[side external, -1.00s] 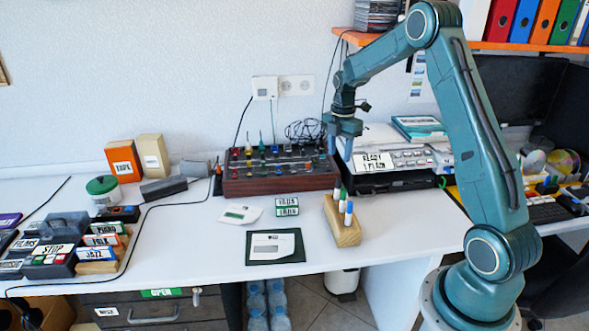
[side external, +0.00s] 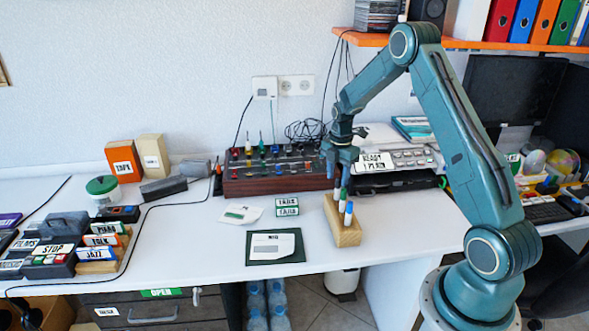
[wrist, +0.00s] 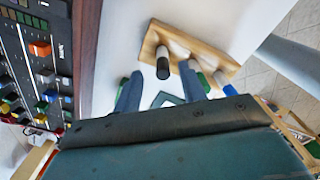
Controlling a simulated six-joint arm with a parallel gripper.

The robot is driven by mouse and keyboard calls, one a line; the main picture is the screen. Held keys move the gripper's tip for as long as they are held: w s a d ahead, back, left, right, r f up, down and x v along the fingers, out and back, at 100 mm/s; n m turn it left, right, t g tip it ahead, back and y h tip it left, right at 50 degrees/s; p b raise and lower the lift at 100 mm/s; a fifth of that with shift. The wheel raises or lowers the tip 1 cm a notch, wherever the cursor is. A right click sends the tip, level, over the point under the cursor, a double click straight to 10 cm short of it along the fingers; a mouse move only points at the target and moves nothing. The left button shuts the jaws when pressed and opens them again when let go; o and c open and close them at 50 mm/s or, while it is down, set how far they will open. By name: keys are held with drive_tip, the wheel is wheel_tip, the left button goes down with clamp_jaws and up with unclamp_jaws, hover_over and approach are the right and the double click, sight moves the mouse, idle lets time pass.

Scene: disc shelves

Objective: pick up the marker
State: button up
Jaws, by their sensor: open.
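Three markers stand upright in a wooden block (side external: 345,233) on the white table, in a row. In the wrist view, the block (wrist: 205,42) holds a black-topped marker (wrist: 162,68), a green marker (wrist: 205,84) and a blue marker (wrist: 221,80). The green marker (side external: 343,199) and blue marker (side external: 348,213) are clear in the side view. My gripper (side external: 338,176) is open and empty above the back end of the block. In the wrist view its fingers (wrist: 158,86) point towards the black-topped marker, which appears between their tips. The green one is partly hidden behind a finger.
A wooden-sided mixer (side external: 280,185) with knobs and upright tools stands close left of the gripper. A grey machine (side external: 395,165) is behind to the right. Cards (side external: 287,206) and a dark green sheet (side external: 262,258) lie left of the block. Bare table surrounds the block's front.

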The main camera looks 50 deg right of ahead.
sight(338, 189)
drive_tip(key=shift+f, duration=0.25)
drive_tip(key=shift+s+f, duration=0.2)
drive_tip(key=shift+f, duration=2.35)
clamp_jaws()
